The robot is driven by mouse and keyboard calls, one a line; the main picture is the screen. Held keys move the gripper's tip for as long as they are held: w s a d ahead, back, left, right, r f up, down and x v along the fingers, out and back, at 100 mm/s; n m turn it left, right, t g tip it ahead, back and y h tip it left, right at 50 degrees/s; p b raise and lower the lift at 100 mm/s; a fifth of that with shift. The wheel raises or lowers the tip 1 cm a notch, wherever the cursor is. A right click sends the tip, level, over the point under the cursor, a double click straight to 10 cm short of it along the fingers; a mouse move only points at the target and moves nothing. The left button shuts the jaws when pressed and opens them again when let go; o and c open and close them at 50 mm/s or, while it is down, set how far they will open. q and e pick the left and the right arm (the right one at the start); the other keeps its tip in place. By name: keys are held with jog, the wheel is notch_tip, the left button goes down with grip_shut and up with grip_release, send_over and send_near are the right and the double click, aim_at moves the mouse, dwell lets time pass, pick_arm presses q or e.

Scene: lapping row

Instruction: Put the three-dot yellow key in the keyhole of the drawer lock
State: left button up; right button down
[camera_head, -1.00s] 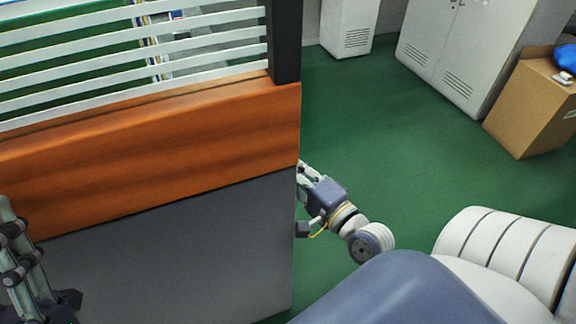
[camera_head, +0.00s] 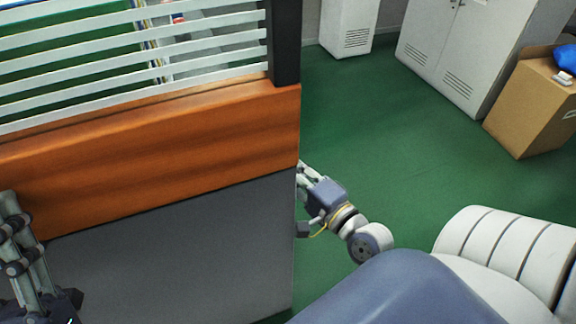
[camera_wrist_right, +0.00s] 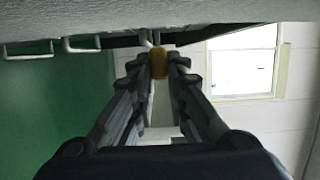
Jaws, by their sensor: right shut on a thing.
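The yellow key (camera_wrist_right: 158,64) shows in the right wrist view as a small yellow piece between my right fingertips; its dots cannot be made out. My right gripper (camera_wrist_right: 158,72) is shut on it, close to a grey face with metal handles. The drawer lock's keyhole cannot be made out. In the head view my right gripper (camera_head: 303,171) is beside the right edge of the grey panel, its tips partly hidden behind that edge. My left gripper (camera_head: 10,212) is at the left edge, fingers upward, in front of the panel; its opening is unclear.
A wood-fronted bench (camera_head: 150,145) with white slats and a dark post stands above the grey panel (camera_head: 170,250). Thin metal handles (camera_wrist_right: 80,46) stick out from the grey face. Green floor (camera_head: 390,130) is open on the right, toward cabinets (camera_head: 465,50) and a cardboard box (camera_head: 530,105).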

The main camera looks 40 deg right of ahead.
pick_arm(q)
jog(key=shift+w+a+g+y+p, duration=0.1)
jog(key=shift+w+g+y+p, duration=0.3)
jog(key=shift+g, duration=0.1)
dwell(1.6)
